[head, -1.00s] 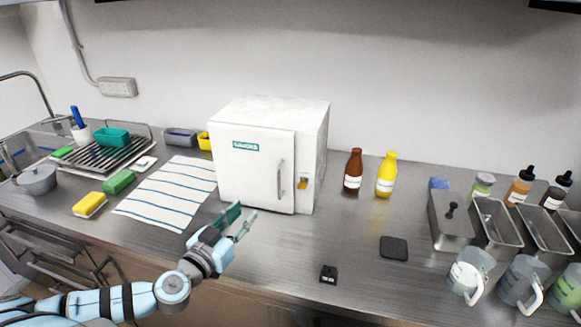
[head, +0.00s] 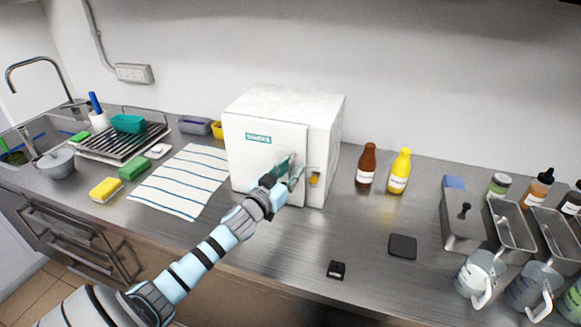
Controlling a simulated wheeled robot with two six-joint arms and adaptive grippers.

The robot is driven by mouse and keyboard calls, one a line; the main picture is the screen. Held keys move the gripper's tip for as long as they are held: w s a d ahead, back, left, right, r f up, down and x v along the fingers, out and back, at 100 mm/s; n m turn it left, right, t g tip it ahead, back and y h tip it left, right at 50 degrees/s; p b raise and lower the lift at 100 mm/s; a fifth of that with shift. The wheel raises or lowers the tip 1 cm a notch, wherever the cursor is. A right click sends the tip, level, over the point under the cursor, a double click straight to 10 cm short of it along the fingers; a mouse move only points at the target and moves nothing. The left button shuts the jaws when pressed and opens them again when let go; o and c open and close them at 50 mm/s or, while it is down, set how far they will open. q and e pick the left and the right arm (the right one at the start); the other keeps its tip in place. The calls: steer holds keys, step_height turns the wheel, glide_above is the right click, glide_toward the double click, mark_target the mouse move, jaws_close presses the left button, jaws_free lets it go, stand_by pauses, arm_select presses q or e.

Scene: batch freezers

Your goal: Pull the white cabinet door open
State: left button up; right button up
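The white cabinet (head: 326,135) stands on the steel counter against the wall. Its white door (head: 258,165) faces me with a teal label at the top, and it looks shut. My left gripper (head: 291,170) is in front of the door's right side, at the upright handle. Its fingers are apart, and they cover most of the handle. I cannot tell whether they touch it. My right gripper is not in view.
A brown bottle (head: 366,165) and a yellow bottle (head: 399,171) stand right of the cabinet. A striped cloth (head: 183,180) lies to its left. A black pad (head: 403,246) and a small black object (head: 337,270) lie on the counter in front.

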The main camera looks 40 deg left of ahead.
arm_select(q)
steer(key=shift+s, duration=0.15)
jaws_close()
